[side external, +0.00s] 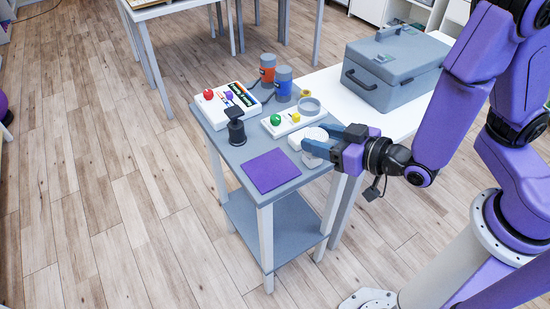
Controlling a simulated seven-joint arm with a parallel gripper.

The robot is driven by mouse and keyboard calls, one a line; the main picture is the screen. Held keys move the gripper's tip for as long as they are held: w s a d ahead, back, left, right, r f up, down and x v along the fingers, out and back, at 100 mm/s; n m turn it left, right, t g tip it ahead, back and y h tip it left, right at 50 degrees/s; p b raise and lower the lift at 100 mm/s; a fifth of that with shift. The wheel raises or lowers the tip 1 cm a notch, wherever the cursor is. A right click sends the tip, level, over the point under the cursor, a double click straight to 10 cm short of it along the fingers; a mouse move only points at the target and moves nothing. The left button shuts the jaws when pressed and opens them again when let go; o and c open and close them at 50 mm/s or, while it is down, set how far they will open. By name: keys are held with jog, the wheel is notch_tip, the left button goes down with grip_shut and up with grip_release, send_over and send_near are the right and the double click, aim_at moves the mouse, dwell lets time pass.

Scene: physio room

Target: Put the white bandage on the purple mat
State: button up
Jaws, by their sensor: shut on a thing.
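The purple mat (270,170) lies flat on the grey top of a small table, at its front edge. My gripper (315,138) reaches in from the right over the table's right side, to the right of the mat. Its blue fingers are shut on the white bandage (316,134), which is partly hidden by them. White also shows just below the fingers (311,159); I cannot tell whether it is part of the bandage. Whether the bandage touches the table is unclear. The mat is bare.
A dark upright stand (236,129) is just behind the mat. A grey case (392,75) stands on the white table.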

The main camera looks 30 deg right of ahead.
jog(key=shift+w+a+f, duration=0.25)
jog(key=shift+w+a, duration=0.05)
jog(key=shift+w, duration=0.2)
jog(key=shift+w+a+f, duration=0.25)
jog(key=shift+w+f, duration=0.05)
jog(key=shift+w, duration=0.2)
jog(key=shift+w+a+f, duration=0.25)
jog(key=shift+w+a, duration=0.05)
jog(key=shift+w, duration=0.2)
jog(key=w+a+f, duration=0.1)
jog(key=w+f, duration=0.1)
jog(key=w+a+f, duration=0.1)
jog(key=w+f, duration=0.1)
jog(key=w+a+f, duration=0.1)
jog(key=w+f, duration=0.1)
jog(key=shift+a+f, duration=0.2)
jog(key=shift+f, duration=0.1)
jog(key=shift+w+a+f, duration=0.1)
jog(key=shift+w+f, duration=0.05)
jog(key=shift+f, duration=1.5)
jog(key=shift+f, duration=0.15)
jog(key=o, duration=1)
jog(key=shift+o, duration=0.2)
